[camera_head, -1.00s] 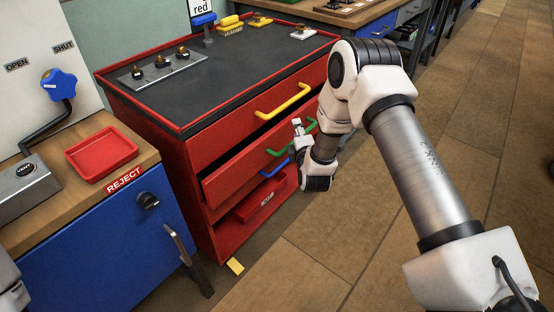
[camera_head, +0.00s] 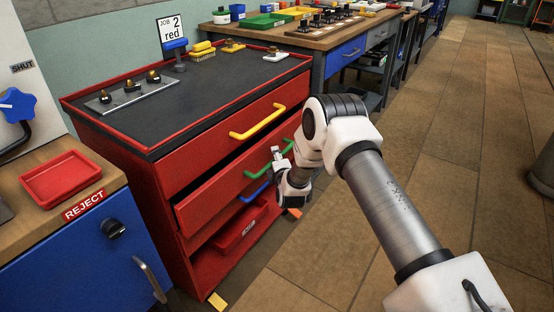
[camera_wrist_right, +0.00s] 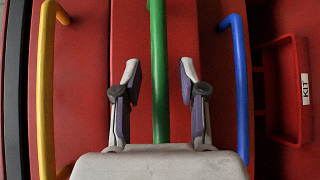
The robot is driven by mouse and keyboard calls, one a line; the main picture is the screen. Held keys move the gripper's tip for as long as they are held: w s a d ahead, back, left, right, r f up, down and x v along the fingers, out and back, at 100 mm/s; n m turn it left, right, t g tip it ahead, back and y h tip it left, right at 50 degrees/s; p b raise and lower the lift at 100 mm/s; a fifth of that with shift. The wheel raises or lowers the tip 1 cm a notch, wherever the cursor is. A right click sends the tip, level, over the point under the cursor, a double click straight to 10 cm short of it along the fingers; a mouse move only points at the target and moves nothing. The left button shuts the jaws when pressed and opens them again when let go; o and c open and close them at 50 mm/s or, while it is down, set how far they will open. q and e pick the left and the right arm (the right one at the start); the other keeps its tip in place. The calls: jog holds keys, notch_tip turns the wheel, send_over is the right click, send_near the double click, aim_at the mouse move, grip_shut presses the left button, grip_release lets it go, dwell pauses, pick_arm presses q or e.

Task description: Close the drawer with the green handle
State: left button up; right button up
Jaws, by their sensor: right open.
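The drawer with the green handle (camera_head: 222,196) is the middle one in a red cabinet. It stands partly open, with a dark gap above its front. The green handle (camera_head: 255,173) also shows in the right wrist view (camera_wrist_right: 159,60), running lengthwise between the fingers. My right gripper (camera_head: 277,153) is open at this handle, with one finger on each side (camera_wrist_right: 159,72) and visible space between fingers and bar. I cannot tell how deep the bar sits between them. The right wrist hides part of the handle's right end. My left gripper is out of view.
A yellow handle (camera_head: 258,122) is on the drawer above, and a blue handle (camera_head: 256,190) lies below. A red KIT bin (camera_head: 240,229) sits in the lower opening. A blue cabinet (camera_head: 85,258) with a red tray (camera_head: 62,180) stands left. Floor (camera_head: 335,250) is clear at right.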

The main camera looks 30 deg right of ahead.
aim_at(266, 154)
grip_shut()
jog(key=w, duration=0.1)
jog(key=w+a+b, duration=0.1)
jog(key=w, duration=0.2)
jog(key=shift+a, duration=0.3)
jog(key=shift+r, duration=0.1)
jog(key=shift+c, duration=0.4)
grip_release()
jog(key=shift+o, duration=0.4)
jog(key=shift+w+a, duration=0.1)
jog(key=v, duration=1.2)
